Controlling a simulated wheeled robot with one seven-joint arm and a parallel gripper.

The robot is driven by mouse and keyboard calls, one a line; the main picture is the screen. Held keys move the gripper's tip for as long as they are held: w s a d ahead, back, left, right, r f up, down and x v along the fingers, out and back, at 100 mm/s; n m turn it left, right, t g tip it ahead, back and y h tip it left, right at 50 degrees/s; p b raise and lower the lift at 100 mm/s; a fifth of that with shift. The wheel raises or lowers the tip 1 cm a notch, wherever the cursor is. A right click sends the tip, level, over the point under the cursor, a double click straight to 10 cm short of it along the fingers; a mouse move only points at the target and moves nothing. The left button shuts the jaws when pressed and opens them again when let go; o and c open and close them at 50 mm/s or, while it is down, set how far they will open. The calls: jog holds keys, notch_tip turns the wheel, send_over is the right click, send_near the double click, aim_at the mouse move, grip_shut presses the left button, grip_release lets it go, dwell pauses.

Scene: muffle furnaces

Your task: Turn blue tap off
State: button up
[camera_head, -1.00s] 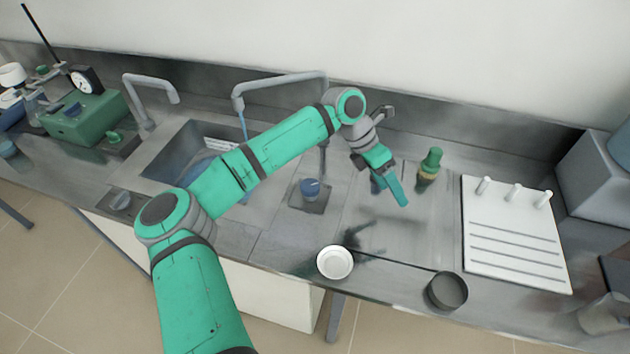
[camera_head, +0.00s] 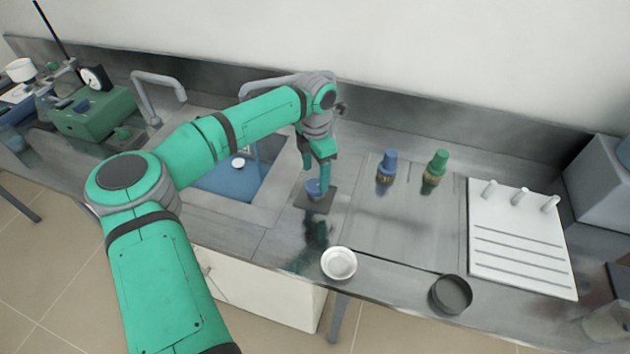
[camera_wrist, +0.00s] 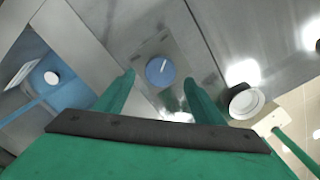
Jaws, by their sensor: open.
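The blue tap knob (camera_wrist: 160,71) is round with a white mark on its top. It sits on a dark square plate (camera_head: 316,204) on the counter, right of the sink. In the head view the knob (camera_head: 314,188) is partly hidden by my gripper (camera_head: 320,180). My gripper points down over the knob. In the wrist view the fingers of my gripper (camera_wrist: 160,84) are apart, with the knob showing between and beyond their tips. I cannot tell if a finger touches it. A blue stream of water (camera_wrist: 28,108) runs into the sink basin (camera_head: 228,182).
A blue-capped bottle (camera_head: 386,168) and a green-capped bottle (camera_head: 434,170) stand right of my gripper. A white dish (camera_head: 339,263) and a dark dish (camera_head: 451,294) are near the front edge. A white peg board (camera_head: 520,240) lies at right. A grey faucet (camera_head: 262,86) rises behind my arm.

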aim_at(315, 185)
jog(key=shift+f, duration=1.95)
jog(key=c, duration=1.1)
jog(key=shift+o, duration=0.2)
jog(key=m, duration=0.3)
jog(key=shift+m, duration=2.1)
